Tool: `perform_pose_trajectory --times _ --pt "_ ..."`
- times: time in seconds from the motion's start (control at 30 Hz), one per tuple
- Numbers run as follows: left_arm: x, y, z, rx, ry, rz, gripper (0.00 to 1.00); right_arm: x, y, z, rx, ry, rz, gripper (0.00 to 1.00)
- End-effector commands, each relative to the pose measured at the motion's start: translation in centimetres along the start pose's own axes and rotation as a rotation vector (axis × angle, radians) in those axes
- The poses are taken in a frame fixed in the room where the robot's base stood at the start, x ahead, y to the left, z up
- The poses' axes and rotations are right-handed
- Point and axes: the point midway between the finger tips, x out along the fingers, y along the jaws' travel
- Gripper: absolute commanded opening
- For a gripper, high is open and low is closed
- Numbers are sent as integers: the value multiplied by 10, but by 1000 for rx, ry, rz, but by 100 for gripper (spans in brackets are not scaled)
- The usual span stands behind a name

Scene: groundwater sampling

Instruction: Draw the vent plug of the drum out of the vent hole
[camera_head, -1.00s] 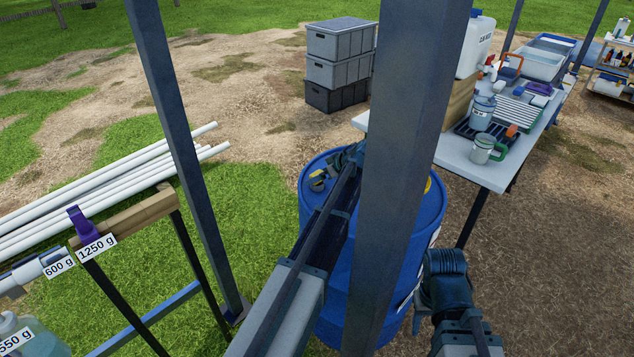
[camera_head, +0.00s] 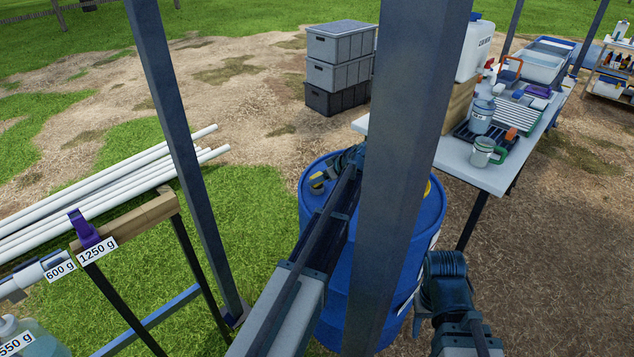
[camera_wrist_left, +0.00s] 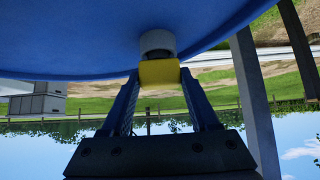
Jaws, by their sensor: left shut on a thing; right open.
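The blue drum (camera_head: 398,290) stands upright in the middle of the head view, partly hidden by a grey post and my left arm. Its yellow vent plug (camera_head: 316,177) shows at the left of the lid. My left gripper (camera_head: 325,176) is above the lid there. In the left wrist view, which is upside down, its fingers (camera_wrist_left: 160,95) are shut on the yellow plug (camera_wrist_left: 159,72). A pale grey round collar (camera_wrist_left: 157,42) is between the plug and the drum. I cannot tell whether the plug is still seated. My right gripper (camera_head: 418,316) is open beside the drum, partly hidden.
The grey post (camera_head: 405,170) stands close in front of the drum. A white table (camera_head: 462,178) with a mug, bottles and trays is behind right. A rack with white pipes (camera_head: 130,180) is at the left. Stacked grey crates (camera_head: 340,70) stand on open ground behind.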

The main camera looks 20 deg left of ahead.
Motion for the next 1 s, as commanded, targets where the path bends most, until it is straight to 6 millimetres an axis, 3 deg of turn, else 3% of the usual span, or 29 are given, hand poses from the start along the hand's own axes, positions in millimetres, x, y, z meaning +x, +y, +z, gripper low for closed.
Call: perform_pose_trajectory --times 1.0 --pt "-28 0 -29 0 0 0 17 -40 4 2 0 0 0 50"
